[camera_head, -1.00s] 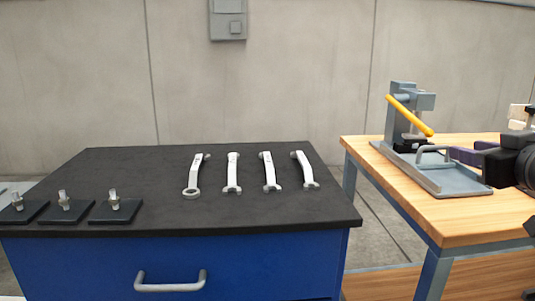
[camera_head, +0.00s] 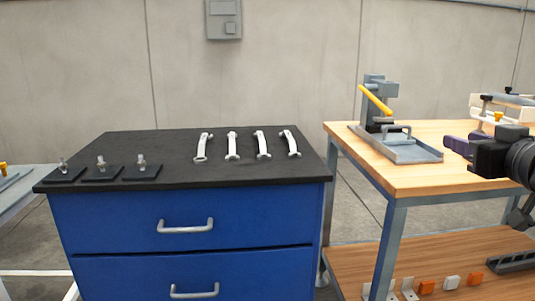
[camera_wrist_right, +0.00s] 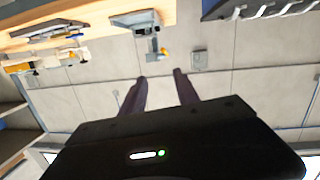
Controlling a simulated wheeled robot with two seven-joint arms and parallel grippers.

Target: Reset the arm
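My right gripper (camera_head: 460,141) is at the right of the head view, in front of the wooden table. Its purple fingers point left and it holds nothing visible. In the right wrist view the two fingers (camera_wrist_right: 162,78) stand apart with only wall and floor background between them. The gripper appears clear of the grey press (camera_head: 405,150) with the yellow lever, which stands on the wooden table. My left gripper is not in view.
A gap separates cabinet and table.

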